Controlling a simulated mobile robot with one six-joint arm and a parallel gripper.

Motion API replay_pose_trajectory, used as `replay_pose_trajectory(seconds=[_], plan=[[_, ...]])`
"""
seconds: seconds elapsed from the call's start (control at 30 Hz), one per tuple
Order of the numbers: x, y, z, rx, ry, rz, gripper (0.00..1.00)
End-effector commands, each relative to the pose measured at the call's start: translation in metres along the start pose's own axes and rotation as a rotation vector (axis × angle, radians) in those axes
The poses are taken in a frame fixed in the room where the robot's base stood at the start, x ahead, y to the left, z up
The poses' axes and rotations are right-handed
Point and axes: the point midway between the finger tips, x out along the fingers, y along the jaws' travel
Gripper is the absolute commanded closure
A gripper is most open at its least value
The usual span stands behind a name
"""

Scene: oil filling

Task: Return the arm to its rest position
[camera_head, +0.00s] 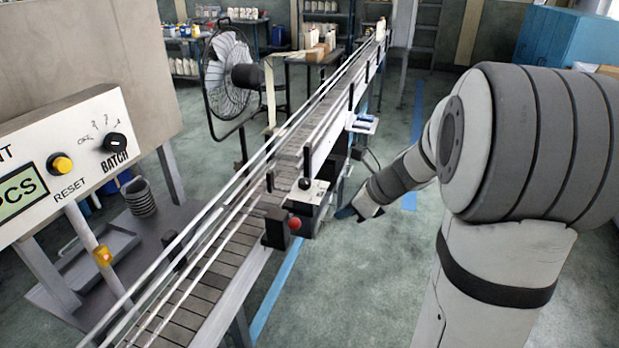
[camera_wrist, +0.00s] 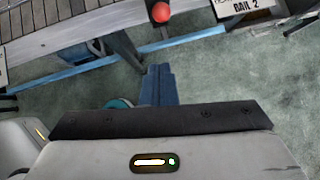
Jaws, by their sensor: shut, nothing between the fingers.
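My arm reaches from the right side of the head view down toward the conveyor's right side. My gripper (camera_head: 346,212) is low beside the conveyor, over the floor, and looks small and partly dark there. In the wrist view its blue fingers (camera_wrist: 158,84) are together, with nothing seen between them. They point toward the conveyor's side, with green floor around them.
The conveyor (camera_head: 205,275) runs diagonally up the head view. A control box (camera_head: 308,192) and a red button (camera_head: 295,223) stick out from its side near my gripper. A control panel (camera_head: 75,160) and fan (camera_head: 228,72) stand left. Floor is clear below my arm.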

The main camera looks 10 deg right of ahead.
Motion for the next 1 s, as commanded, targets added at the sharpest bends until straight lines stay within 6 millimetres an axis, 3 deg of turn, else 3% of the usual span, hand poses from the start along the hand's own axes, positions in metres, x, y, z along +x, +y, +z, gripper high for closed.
replay_pose_trajectory(seconds=[0.13, 0.23, 0.4, 0.6, 0.8, 1.0], plan=[[-0.004, 0.014, 0.003, -0.104, 0.023, 0.012, 1.00], [-0.012, 0.043, 0.007, -0.349, 0.076, 0.041, 1.00], [-0.035, 0.112, 0.000, -1.005, 0.211, 0.140, 1.00], [-0.066, 0.169, -0.027, -1.750, 0.365, 0.301, 1.00], [-0.086, 0.190, -0.048, -2.196, 0.470, 0.435, 1.00], [-0.089, 0.194, -0.052, -2.300, 0.494, 0.474, 1.00]])
